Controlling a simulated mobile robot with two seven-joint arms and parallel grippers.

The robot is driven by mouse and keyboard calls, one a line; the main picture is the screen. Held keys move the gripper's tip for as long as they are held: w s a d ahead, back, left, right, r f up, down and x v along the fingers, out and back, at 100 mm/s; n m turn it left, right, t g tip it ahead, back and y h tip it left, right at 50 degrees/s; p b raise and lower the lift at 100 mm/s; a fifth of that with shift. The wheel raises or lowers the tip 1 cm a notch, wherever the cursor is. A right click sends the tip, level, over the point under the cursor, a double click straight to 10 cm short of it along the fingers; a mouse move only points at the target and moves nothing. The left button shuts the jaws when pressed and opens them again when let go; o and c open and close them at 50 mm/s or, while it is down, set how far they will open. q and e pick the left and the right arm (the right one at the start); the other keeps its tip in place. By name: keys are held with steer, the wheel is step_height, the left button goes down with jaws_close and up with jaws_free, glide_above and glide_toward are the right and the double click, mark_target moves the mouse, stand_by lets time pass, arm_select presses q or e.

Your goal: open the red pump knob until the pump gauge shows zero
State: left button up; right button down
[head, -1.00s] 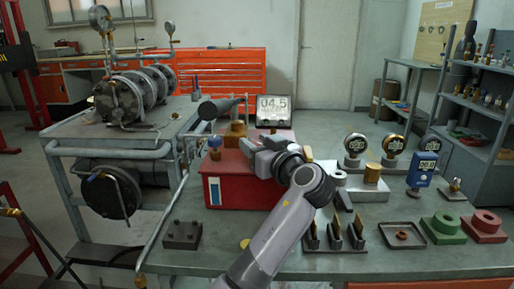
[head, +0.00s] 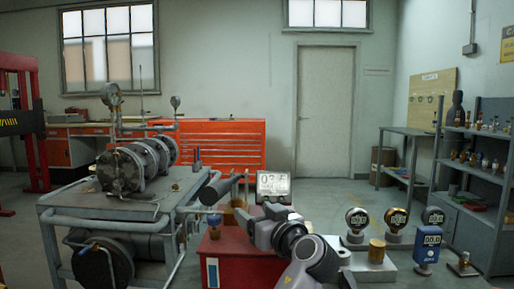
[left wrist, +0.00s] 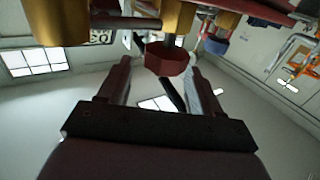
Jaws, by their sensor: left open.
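The red knob (left wrist: 170,62) shows in the left wrist view, in the gap between my left fingertips and nearer the right finger. I cannot tell whether a finger touches it. My left gripper (left wrist: 160,75) is open. In the head view my left gripper (head: 257,225) is over the red pump box (head: 230,258) and hides the knob. The pump gauge display (head: 272,184) stands behind the gripper and is lit; its small digits are hard to read but are not zero. My right gripper is not in view.
A blue knob (head: 214,221) and a black-gripped lever (head: 219,187) are at the pump's left. Round gauges (head: 357,219) and a blue gauge (head: 427,245) stand to the right. A grey pipe rig (head: 110,205) fills the left.

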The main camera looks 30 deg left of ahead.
arm_select(q)
step_height(320, 180, up, 18)
steer(key=p, duration=0.2)
steer(key=shift+f, duration=0.1)
